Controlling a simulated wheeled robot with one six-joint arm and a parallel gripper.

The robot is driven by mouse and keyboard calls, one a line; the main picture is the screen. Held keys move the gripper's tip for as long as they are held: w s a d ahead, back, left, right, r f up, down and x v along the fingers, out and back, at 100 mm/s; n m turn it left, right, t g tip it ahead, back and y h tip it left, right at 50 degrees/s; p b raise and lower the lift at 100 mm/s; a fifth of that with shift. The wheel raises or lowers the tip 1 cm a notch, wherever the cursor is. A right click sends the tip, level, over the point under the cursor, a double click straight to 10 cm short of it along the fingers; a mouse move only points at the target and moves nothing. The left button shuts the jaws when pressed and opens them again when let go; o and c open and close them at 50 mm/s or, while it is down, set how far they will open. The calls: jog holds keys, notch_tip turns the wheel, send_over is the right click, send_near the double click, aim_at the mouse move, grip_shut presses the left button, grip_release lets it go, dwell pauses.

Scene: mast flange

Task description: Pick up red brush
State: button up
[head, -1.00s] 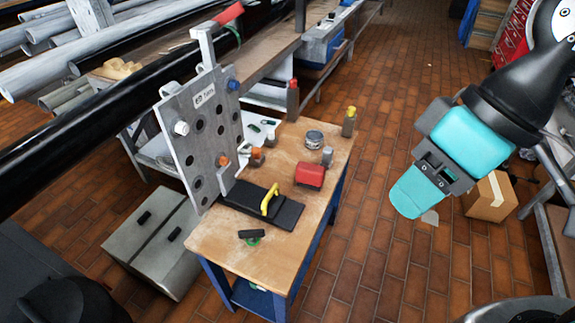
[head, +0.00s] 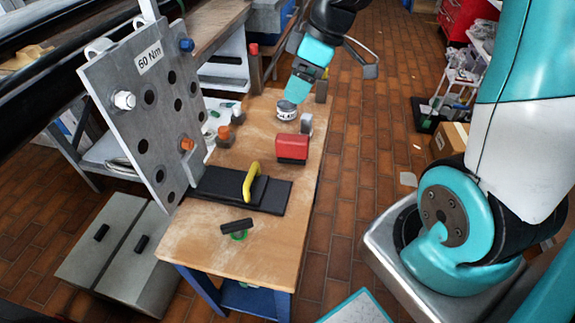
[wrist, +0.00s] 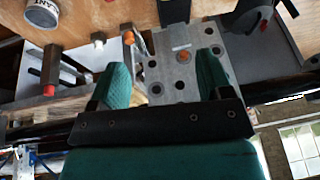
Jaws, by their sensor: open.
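A red block-shaped thing (head: 292,148), which may be the red brush, sits on the wooden workbench (head: 205,240) right of the black plate; its bristles cannot be made out. My gripper (head: 293,98) is over the bench's far end, just above or behind a round tin (head: 287,114) in the picture. The gap to the tin cannot be told. The red block lies nearer the camera than my gripper. In the wrist view my gripper (wrist: 160,72) shows two green fingers spread apart with nothing held between them.
A grey drilled flange plate (head: 150,110) with bolts stands at the bench's left. A black plate (head: 270,196) with a yellow handle (head: 251,181) and a black tool with green (head: 237,227) lie on the bench.

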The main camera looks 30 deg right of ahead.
jog(key=b, duration=0.2)
send_near(294, 138)
jog(key=shift+n+t, duration=0.3)
jog(key=shift+n, duration=0.1)
jog(key=x, duration=0.4)
jog(key=b+x, duration=0.1)
jog(key=x, duration=0.1)
jog(key=shift+s+f, duration=0.25)
jog(key=shift+f, duration=0.1)
jog(key=x, duration=0.4)
jog(key=shift+w+a+f, duration=0.25)
jog(key=shift+a, duration=0.05)
jog(key=shift+w+a+f, duration=0.1)
jog(key=shift+w+f, duration=0.05)
jog(key=shift+f, duration=0.25)
jog(key=shift+f+b, duration=0.25)
jog(key=shift+b, duration=0.15)
jog(key=c, duration=1.1)
